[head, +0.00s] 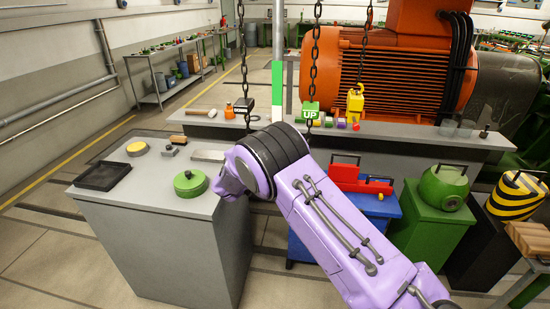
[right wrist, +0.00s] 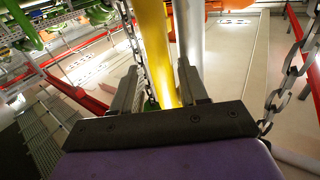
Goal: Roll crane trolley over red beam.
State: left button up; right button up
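I cannot make out the crane trolley in either view. Red bars (right wrist: 75,92) cross the left of the right wrist view, but I cannot tell whether one is the red beam. A hoist chain (head: 314,60) hangs with a green UP block (head: 311,111). Another chain (head: 242,50) hangs with a dark DOWN block (head: 244,105). A yellow hook (head: 355,104) hangs from a third chain. My right gripper (right wrist: 160,85) has its fingers apart. A yellow pole (right wrist: 155,45) shows beyond them; contact is unclear. My purple right arm hides this gripper in the head view. My left gripper is out of view.
A grey cabinet (head: 160,225) with a green lidded pot (head: 190,183) stands at left. A grey bench (head: 400,136) runs behind my arm, before a large orange motor (head: 390,75). A red toolbox (head: 360,181) stands right of my arm. Open floor (head: 40,245) lies at far left.

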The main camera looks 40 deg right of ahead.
jog(key=shift+w+a+f, duration=0.15)
jog(key=shift+a+f, duration=0.05)
jog(key=shift+a, duration=0.2)
jog(key=s+a+b, duration=0.1)
jog(key=a+b, duration=0.2)
jog(key=a, duration=0.6)
jog(key=shift+a, duration=0.4)
jog(key=shift+r, duration=0.1)
